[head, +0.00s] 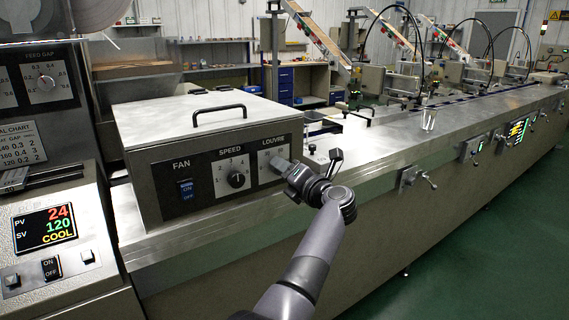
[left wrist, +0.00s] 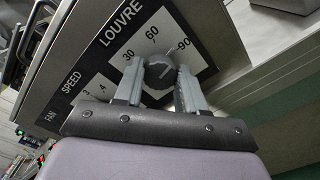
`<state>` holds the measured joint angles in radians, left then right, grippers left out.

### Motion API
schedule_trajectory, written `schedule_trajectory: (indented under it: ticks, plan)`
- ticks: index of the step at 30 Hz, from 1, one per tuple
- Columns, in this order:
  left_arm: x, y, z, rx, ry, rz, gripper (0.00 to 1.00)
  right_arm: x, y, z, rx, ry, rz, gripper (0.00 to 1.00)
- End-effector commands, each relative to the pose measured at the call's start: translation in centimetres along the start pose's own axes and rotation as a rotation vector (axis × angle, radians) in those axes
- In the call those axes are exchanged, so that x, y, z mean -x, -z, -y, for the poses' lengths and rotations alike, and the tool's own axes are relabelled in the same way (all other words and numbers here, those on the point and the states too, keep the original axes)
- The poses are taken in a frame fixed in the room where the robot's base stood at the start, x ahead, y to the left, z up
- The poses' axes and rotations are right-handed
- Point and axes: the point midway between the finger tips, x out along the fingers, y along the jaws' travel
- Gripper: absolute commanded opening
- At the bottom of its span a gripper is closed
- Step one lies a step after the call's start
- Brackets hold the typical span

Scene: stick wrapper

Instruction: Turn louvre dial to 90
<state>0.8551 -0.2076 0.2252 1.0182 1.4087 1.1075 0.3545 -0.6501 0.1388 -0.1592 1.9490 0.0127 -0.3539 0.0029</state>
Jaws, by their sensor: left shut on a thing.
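The louvre dial (left wrist: 160,70) is a dark round knob on a white scale plate (left wrist: 150,40) marked 30, 60 and 90 in the left wrist view. My left gripper (left wrist: 159,88) is shut on the dial, with one grey finger on each side of it. In the head view my left gripper (head: 282,168) is at the right end of the control box's front panel (head: 210,194), under the LOUVRE label, and hides the dial. My right gripper is not in view.
The speed dial (head: 236,179) and the blue fan switch (head: 186,189) are left of my gripper on the same panel. The metal box (head: 205,128) has a black handle (head: 219,110) on top. A long steel conveyor bench (head: 400,150) runs to the right behind my arm.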

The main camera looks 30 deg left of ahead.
Motion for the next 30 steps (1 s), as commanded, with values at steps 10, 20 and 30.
schedule_trajectory:
  ticks: [10,20,30]
  plan:
    - [0.07,-0.02,0.08,-0.158,0.003,-0.004,0.09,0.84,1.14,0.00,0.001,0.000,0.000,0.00]
    - [0.07,0.03,0.16,-0.192,0.002,-0.004,0.09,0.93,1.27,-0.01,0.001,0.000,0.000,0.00]
    - [0.06,0.04,0.17,-0.190,0.002,-0.004,0.62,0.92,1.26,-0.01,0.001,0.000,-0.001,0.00]
